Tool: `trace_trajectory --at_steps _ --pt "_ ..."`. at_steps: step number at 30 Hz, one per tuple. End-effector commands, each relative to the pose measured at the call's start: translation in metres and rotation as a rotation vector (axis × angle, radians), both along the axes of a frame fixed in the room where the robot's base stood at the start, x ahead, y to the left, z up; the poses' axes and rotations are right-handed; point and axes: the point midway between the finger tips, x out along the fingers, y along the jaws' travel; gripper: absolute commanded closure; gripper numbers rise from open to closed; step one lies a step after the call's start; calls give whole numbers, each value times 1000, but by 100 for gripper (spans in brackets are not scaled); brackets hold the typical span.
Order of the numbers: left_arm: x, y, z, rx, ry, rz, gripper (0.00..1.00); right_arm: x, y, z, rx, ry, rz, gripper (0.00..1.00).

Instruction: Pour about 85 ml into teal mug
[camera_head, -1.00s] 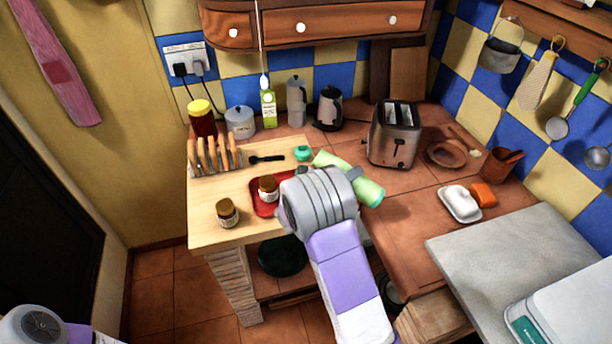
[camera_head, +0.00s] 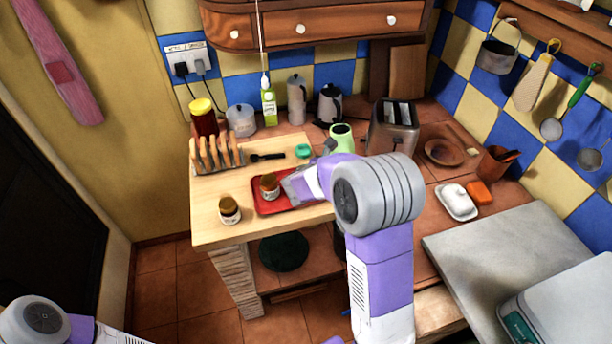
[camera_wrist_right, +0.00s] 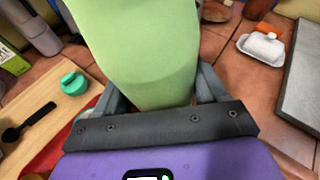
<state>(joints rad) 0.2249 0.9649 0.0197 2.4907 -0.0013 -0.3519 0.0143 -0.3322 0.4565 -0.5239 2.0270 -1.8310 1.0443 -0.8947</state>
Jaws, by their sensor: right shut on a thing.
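My right gripper (camera_wrist_right: 160,95) is shut on this flask, which fills the upper middle of the right wrist view (camera_wrist_right: 145,50). A small round teal thing (camera_head: 303,151) lies on the wooden board, left of the flask. In the right wrist view it looks low and lid-like (camera_wrist_right: 74,83); I cannot make out a mug in it. No other teal mug is plain to see. My left gripper is outside both views.
A red tray (camera_head: 268,207) with a brown-lidded jar (camera_head: 270,187) lies beside my right arm, and another jar (camera_head: 229,210) stands left of it. A toast rack (camera_head: 216,155), black spoon (camera_head: 267,157) and toaster (camera_head: 393,128) are near. Brown tiles right of the toaster hold a bowl (camera_head: 444,151).

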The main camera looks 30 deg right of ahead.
Motion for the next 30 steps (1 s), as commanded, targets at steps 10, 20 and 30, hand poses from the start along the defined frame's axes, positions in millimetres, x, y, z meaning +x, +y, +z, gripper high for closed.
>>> trace_trajectory --at_steps 10,20,30 --pt "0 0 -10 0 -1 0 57 3 1 12 82 -127 2 80" --pt "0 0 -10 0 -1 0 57 3 1 14 86 -132 2 80" --pt "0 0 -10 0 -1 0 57 3 1 13 85 -131 2 80"
